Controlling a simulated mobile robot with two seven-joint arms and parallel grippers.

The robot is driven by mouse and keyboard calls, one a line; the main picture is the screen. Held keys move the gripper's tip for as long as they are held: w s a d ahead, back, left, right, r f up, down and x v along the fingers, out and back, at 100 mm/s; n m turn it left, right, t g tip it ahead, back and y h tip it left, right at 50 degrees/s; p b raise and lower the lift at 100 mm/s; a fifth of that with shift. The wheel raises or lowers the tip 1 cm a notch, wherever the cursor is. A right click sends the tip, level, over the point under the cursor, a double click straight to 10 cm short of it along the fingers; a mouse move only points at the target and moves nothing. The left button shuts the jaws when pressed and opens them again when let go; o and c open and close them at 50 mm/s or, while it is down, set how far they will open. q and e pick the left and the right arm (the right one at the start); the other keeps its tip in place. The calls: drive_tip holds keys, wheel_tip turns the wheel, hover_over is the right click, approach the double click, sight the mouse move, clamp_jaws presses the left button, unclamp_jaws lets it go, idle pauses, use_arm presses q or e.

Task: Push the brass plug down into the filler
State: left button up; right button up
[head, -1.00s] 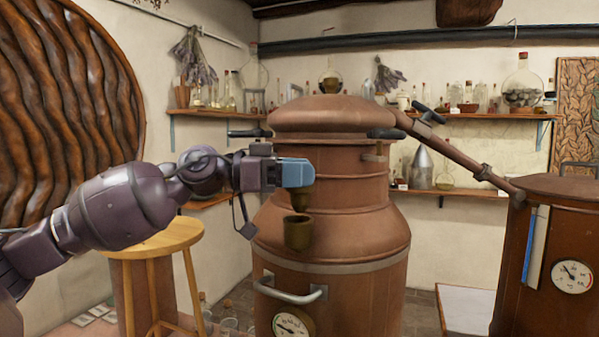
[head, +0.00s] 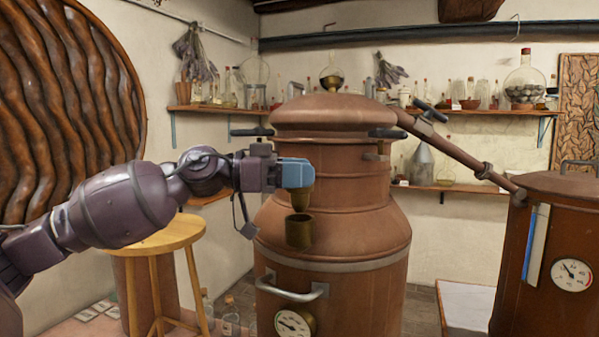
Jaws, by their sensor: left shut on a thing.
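My left gripper (head: 296,174) reaches in from the left in front of the copper still. Its blue fingers are shut on the brass plug (head: 300,200), a tapered brass piece that hangs below the fingertips. The filler (head: 298,234), a brass cup with an open top, sits on the front of the still's shoulder, directly under the plug. The plug's lower tip is at or just above the filler's rim; I cannot tell whether it touches or enters. The fingers hide the plug's top. My right gripper is not in view.
The copper still (head: 365,235) fills the middle, with a metal handle (head: 291,290) and a gauge (head: 293,323) below the filler. A wooden stool (head: 165,240) stands at left under my arm. A second copper vessel (head: 560,230) with a gauge stands at right.

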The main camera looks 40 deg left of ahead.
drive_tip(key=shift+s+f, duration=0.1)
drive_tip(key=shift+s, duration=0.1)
use_arm(q)
drive_tip(key=shift+f, duration=0.2)
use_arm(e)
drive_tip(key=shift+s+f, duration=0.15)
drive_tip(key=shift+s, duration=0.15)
use_arm(q)
drive_tip(key=shift+f, duration=0.4)
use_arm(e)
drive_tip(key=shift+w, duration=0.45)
use_arm(q)
drive_tip(key=shift+f, duration=0.1)
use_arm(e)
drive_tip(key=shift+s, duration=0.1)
use_arm(q)
drive_tip(key=shift+f, duration=0.15)
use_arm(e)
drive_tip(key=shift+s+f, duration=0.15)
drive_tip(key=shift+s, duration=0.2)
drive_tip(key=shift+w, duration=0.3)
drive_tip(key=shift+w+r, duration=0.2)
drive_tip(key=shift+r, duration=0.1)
use_arm(q)
drive_tip(key=shift+f, duration=0.2)
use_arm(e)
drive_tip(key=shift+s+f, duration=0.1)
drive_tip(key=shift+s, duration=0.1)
